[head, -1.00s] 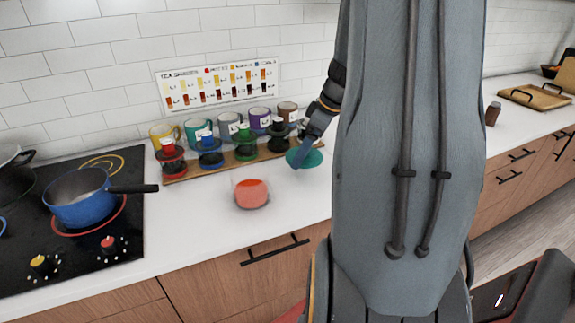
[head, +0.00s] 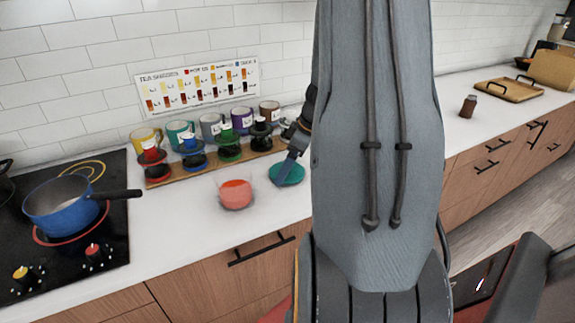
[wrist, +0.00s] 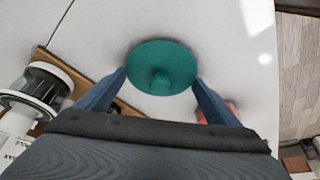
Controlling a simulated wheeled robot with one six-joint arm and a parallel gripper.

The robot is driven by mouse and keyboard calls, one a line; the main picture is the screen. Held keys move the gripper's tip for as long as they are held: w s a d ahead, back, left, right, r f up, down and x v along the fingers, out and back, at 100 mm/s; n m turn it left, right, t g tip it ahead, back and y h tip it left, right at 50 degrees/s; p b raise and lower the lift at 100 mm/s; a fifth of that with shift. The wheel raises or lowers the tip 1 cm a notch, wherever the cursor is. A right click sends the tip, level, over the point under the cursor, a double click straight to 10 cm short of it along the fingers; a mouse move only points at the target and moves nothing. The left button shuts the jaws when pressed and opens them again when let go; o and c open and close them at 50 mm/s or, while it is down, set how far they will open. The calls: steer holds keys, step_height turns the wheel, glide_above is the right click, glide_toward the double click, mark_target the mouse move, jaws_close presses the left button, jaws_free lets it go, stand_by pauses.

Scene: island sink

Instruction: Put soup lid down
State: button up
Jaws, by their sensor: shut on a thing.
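The teal round soup lid (head: 288,174) is at the counter, right of the glass bowl of orange-red soup (head: 236,195). My gripper (head: 284,168) is shut on the lid. In the wrist view the lid (wrist: 160,58) lies between my two fingertips, with its knob facing the camera. The lid is low over the white counter or touching it; I cannot tell which. My arm hides the counter just right of the lid. Part of the bowl (wrist: 230,108) shows beside the right finger in the wrist view.
A wooden board (head: 213,164) with several mugs and coloured tea infusers stands behind. A blue pot (head: 64,207) sits on the black cooktop (head: 112,237) at left. Bare counter (head: 185,232) lies left of the bowl. A small brown jar (head: 468,105) stands farther right.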

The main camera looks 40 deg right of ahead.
steer(key=o, duration=0.9)
steer(key=shift+r, duration=0.15)
steer(key=shift+d+r, duration=0.1)
steer(key=shift+r, duration=0.2)
steer(key=b+v, duration=0.1)
steer(key=v, duration=1)
steer(key=shift+s+b, duration=0.15)
steer(key=shift+b, duration=0.25)
steer(key=shift+r, duration=0.15)
